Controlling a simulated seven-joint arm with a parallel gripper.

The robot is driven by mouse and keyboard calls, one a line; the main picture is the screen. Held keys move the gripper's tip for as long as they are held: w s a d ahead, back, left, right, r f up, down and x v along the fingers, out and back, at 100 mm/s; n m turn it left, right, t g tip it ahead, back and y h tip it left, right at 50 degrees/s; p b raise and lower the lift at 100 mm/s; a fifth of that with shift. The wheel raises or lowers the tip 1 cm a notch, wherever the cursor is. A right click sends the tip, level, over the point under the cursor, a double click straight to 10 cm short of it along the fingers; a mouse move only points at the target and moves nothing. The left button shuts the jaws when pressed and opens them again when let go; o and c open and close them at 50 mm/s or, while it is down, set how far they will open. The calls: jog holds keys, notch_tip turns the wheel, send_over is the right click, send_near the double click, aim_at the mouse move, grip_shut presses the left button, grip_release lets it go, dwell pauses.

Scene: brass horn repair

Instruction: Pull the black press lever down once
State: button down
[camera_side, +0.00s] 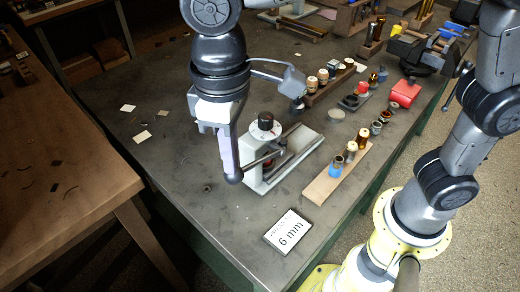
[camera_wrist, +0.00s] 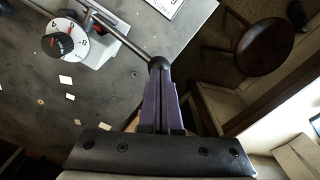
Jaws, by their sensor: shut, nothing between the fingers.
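The press (camera_side: 258,172) stands on the grey bench in the side view, with a white dial and a black-and-red knob (camera_side: 265,121) on top. Its lever is a thin dark rod (camera_side: 262,159) running out to a black ball end (camera_side: 233,179). In the wrist view the rod (camera_wrist: 125,40) slopes from the press to the ball (camera_wrist: 158,63). My gripper (camera_side: 229,167) points down with its pale purple fingers shut and empty. In the wrist view the fingertips (camera_wrist: 161,82) meet the ball in the picture; I cannot tell whether they touch it.
A wooden block with small parts (camera_side: 337,174) lies right of the press. A "6 mm" card (camera_side: 288,231) lies in front. A parts rack (camera_side: 330,82), a red box (camera_side: 405,92) and a vise (camera_side: 415,50) stand farther back. The bench left of the press is mostly clear.

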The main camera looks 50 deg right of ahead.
jog(key=shift+r, duration=1.75)
jog(key=d+r+m+t+y, duration=0.1)
jog(key=d+r+m, duration=0.15)
jog(key=d, duration=0.55)
jog(key=d+r+m+t, duration=0.1)
jog(key=d+r+m, duration=0.15)
jog(key=d, duration=0.55)
jog(key=s+d+f+m+t+h, duration=0.1)
jog(key=s+d+f+t, duration=0.2)
jog(key=s+d+f, duration=0.6)
jog(key=shift+s+d+f+t, duration=0.35)
jog(key=shift+s+d, duration=0.45)
jog(key=shift+d, duration=0.35)
